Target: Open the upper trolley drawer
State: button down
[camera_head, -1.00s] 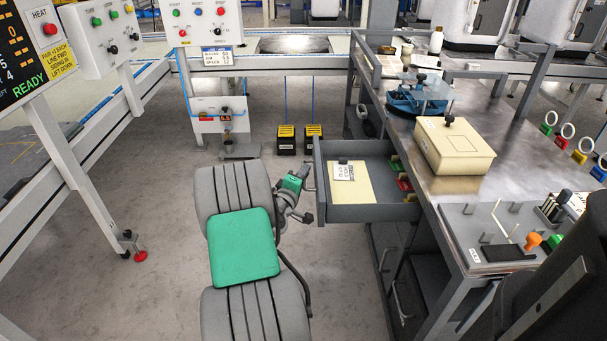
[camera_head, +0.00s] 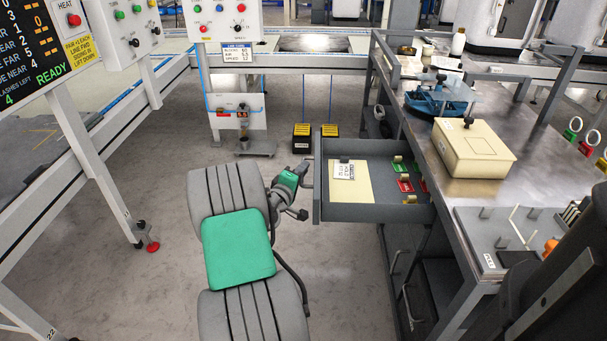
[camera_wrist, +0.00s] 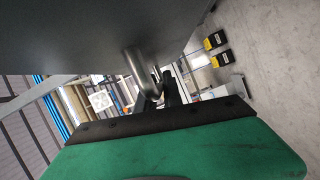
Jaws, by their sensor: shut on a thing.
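The upper trolley drawer (camera_head: 375,213) is grey and stands pulled out from the left side of the trolley (camera_head: 472,190). A cream sheet with a clipped label (camera_head: 345,171) lies inside it, with red and green tags (camera_head: 405,184) toward the trolley. My gripper (camera_head: 305,174) is at the drawer's left front and is shut on its handle. In the wrist view, the metal handle (camera_wrist: 138,72) runs into the dark fingers of my gripper (camera_wrist: 158,92). The grey drawer front (camera_wrist: 100,35) fills the upper part of that view.
A cream box (camera_head: 475,150) and a blue fixture (camera_head: 436,98) stand on the trolley top. Two black-and-yellow boxes (camera_head: 302,140) stand on the floor behind the drawer. A white frame (camera_head: 95,150) with control panels is at the left. Floor around my arm is clear.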

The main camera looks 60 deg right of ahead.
jog(key=c, duration=1.5)
grip_release()
jog(key=shift+w+a, duration=0.1)
jog(key=shift+w, duration=0.1)
jog(key=a+p, duration=0.1)
jog(key=a, duration=0.6)
jog(key=shift+a+r, duration=0.3)
jog(key=shift+a, duration=0.1)
jog(key=shift+s, duration=0.1)
